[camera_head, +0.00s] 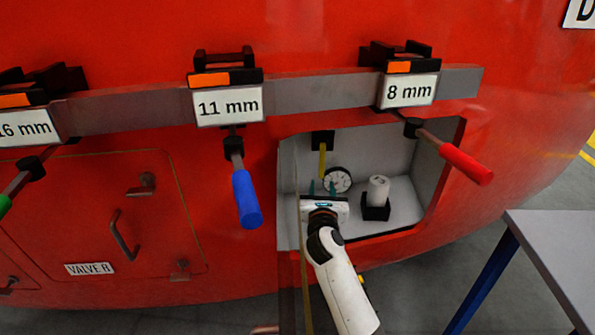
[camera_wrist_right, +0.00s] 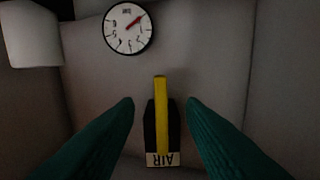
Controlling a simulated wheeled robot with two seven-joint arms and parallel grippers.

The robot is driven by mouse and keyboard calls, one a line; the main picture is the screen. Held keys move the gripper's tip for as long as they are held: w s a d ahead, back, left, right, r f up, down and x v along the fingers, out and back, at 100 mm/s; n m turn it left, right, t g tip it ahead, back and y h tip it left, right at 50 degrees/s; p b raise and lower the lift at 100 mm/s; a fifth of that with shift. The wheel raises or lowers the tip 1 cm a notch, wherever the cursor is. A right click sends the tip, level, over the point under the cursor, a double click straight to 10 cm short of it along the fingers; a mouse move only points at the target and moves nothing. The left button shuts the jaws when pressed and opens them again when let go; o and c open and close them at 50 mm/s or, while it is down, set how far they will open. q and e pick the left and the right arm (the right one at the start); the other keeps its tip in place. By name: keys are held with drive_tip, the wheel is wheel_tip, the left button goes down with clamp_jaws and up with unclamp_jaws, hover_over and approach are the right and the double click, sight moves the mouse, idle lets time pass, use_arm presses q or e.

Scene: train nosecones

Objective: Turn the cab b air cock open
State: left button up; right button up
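The air cock (camera_head: 322,160) is a yellow lever on a black block, on the back wall of an open recess in the red nosecone. In the right wrist view the yellow lever (camera_wrist_right: 160,118) points along the view, with an "AIR" label (camera_wrist_right: 163,159) upside down at its base. My right gripper (camera_head: 321,188) reaches into the recess, below the lever in the head view. Its two green fingers (camera_wrist_right: 160,106) are open, one on each side of the lever, with gaps visible. Contact is not seen. My left gripper is not in view.
A round gauge (camera_head: 338,179) sits right of the lever, and a white cylinder in a black holder (camera_head: 376,208) stands further right. Tools with blue (camera_head: 246,198) and red (camera_head: 466,163) handles hang outside from the rail (camera_head: 315,93). A grey table (camera_head: 560,250) stands at lower right.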

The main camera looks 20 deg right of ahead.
sight(321, 170)
drive_tip(key=x, duration=0.2)
drive_tip(key=b+x, duration=0.1)
drive_tip(key=x, duration=0.1)
drive_tip(key=r+x, duration=0.1)
drive_tip(key=x, duration=0.2)
drive_tip(key=shift+w, duration=0.1)
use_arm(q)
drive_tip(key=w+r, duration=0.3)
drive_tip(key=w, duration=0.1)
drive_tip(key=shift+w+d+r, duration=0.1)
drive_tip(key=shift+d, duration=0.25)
use_arm(e)
drive_tip(key=shift+w+d, duration=0.1)
drive_tip(key=shift+w, duration=0.25)
drive_tip(key=shift+c, duration=0.6)
clamp_jaws()
